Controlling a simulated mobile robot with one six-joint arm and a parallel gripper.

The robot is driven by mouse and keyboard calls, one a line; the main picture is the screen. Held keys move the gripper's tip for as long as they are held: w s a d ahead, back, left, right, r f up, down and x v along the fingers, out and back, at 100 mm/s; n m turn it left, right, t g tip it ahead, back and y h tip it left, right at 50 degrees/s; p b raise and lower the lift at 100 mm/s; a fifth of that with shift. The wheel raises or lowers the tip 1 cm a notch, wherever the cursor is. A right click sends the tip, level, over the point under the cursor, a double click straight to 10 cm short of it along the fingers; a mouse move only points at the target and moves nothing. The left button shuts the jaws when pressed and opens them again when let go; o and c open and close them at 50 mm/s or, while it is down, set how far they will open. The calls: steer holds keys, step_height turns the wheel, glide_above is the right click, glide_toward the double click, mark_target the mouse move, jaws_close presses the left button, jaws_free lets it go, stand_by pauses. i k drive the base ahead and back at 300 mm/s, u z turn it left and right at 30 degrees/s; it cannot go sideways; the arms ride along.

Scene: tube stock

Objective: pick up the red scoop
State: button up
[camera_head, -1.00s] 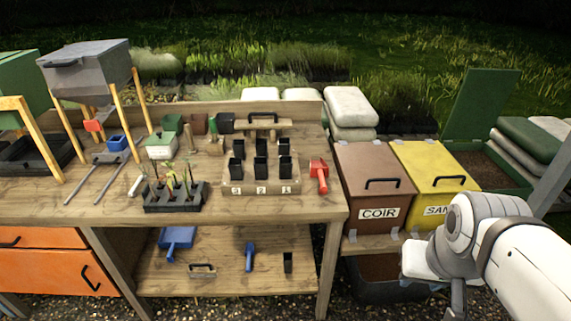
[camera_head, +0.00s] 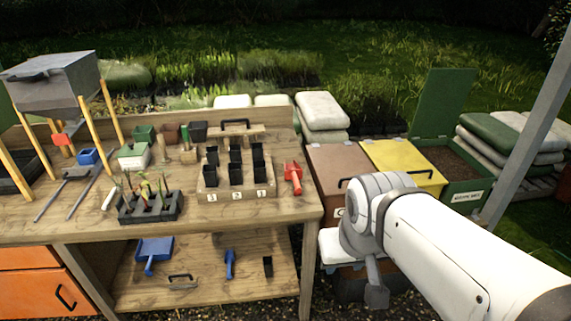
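The red scoop (camera_head: 292,177) lies on the wooden bench top near its right end, just right of the tray of black pots. Its wider end points away from me and its handle points towards the bench's front edge. My gripper (camera_head: 372,285) is at the end of my white arm, low and to the right of the bench, apart from the scoop. The wrist hides much of it, and its fingers are not clear enough to tell open from shut.
A numbered wooden tray (camera_head: 208,194) with several black pots stands left of the scoop. A black seedling tray (camera_head: 150,208) is further left. Right of the bench are a brown bin (camera_head: 335,160), a yellow bin (camera_head: 405,163) and a grey post (camera_head: 525,125). Blue scoops lie on the lower shelf (camera_head: 205,290).

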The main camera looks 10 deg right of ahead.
mark_target(294, 171)
steer(key=i, duration=1)
steer(key=u, duration=0.05)
